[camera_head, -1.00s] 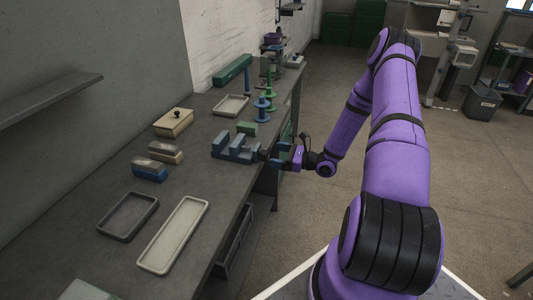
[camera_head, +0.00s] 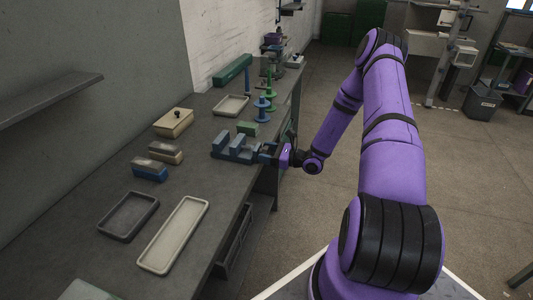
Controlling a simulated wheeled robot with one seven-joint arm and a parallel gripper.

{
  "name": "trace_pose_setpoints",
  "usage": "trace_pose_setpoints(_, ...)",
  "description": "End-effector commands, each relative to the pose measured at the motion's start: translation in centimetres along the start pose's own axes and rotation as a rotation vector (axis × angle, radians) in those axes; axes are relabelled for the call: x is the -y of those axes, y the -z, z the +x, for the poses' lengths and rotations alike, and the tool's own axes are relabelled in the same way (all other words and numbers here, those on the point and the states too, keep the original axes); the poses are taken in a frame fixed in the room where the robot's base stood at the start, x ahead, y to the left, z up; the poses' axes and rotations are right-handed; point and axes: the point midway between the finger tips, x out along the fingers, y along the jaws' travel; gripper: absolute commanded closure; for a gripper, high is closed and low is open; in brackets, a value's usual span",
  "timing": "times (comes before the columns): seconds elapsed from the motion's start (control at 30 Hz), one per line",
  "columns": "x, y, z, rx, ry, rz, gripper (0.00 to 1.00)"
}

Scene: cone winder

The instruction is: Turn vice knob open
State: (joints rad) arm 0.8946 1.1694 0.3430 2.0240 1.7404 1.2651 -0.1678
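The blue-grey vice (camera_head: 234,150) sits near the right edge of the workbench. A green block (camera_head: 247,129) shows just behind it. The vice's knob is on its right side, by the bench edge, and is mostly hidden by my gripper. My gripper (camera_head: 271,152) reaches in from the right at the knob end of the vice. Its fingers are small and dark here, and I cannot tell whether they touch the knob or are closed on it.
On the workbench (camera_head: 200,190) are a pale tray (camera_head: 175,235), a dark tray (camera_head: 127,217), a lidded beige box (camera_head: 174,122), a blue-based block (camera_head: 150,170) and a small tray (camera_head: 231,105). Blue and green spindles (camera_head: 262,108) stand behind the vice. Open floor lies right of the bench.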

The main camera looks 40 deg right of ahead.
Motion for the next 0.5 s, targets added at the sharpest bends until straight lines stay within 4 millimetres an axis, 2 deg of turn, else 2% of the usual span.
trace_pose_setpoints(0.17, -0.05, 0.01, -0.02, 0.0, 0.0, -0.053, 0.62)
trace_pose_setpoints(0.5, -0.24, 0.11, -0.07, -0.002, -0.001, -0.344, 0.62)
